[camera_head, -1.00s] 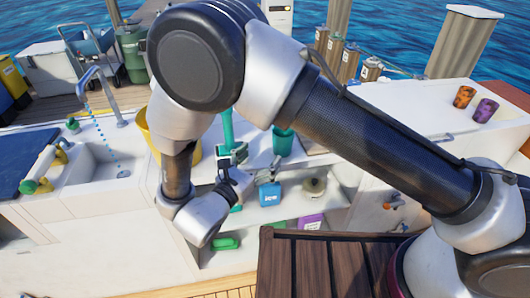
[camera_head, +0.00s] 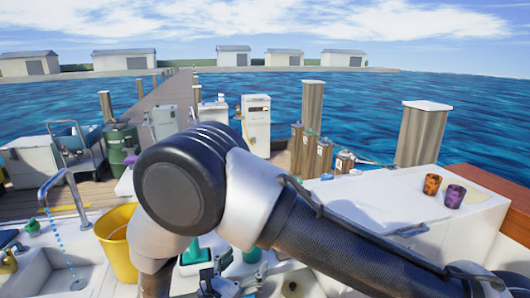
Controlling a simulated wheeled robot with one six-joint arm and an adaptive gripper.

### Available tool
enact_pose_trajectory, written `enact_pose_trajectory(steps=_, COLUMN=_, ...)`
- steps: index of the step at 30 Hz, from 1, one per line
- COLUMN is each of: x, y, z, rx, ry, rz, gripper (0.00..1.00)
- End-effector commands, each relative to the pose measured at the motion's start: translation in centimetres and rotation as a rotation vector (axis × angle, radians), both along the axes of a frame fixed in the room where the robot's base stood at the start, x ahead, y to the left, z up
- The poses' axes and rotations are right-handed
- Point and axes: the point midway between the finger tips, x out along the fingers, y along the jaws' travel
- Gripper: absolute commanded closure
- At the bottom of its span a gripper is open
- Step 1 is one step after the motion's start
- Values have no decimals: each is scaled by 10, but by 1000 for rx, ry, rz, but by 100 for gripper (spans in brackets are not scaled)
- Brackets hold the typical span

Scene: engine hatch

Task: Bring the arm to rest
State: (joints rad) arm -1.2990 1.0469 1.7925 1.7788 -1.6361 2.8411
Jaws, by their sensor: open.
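My arm crosses the lower middle of the head view, its large dark elbow joint in front of the counter. My gripper (camera_head: 218,277) shows only in part at the bottom edge, below and to the right of the elbow. Its jaws are open, and I see nothing held between them. A teal object (camera_head: 194,254) stands just behind and to the left of it, partly covered by the arm. My wrist and the lower part of the arm are cut off by the frame.
A yellow bucket (camera_head: 117,243) stands left of my arm, beside a sink with a running tap (camera_head: 57,190). An orange cup (camera_head: 432,184) and a purple cup (camera_head: 454,196) stand on the white counter (camera_head: 370,212) at right. Dock posts and water lie behind.

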Motion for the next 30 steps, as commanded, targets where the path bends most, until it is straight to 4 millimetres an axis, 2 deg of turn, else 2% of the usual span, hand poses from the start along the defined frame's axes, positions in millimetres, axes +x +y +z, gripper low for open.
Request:
enact_pose_trajectory(steps=2, x=3, y=0, z=1, rx=1, ry=6, rz=2, gripper=16)
enact_pose_trajectory(steps=11, x=42, y=4, z=16, rx=-26, ry=126, rz=65, gripper=16)
enact_pose_trajectory(steps=17, x=78, y=5, z=33, rx=-63, ry=235, rz=145, gripper=16)
enact_pose_trajectory(steps=20, x=103, y=5, z=48, rx=-100, ry=304, rz=213, gripper=16)
enact_pose_trajectory(steps=23, x=130, y=2, z=69, rx=-157, ry=376, rz=305, gripper=16)
enact_pose_trajectory(steps=26, x=161, y=-6, z=100, rx=-254, ry=451, rz=438, gripper=16)
enact_pose_trajectory(steps=30, x=196, y=-36, z=161, rx=-514, ry=533, rz=697, gripper=16)
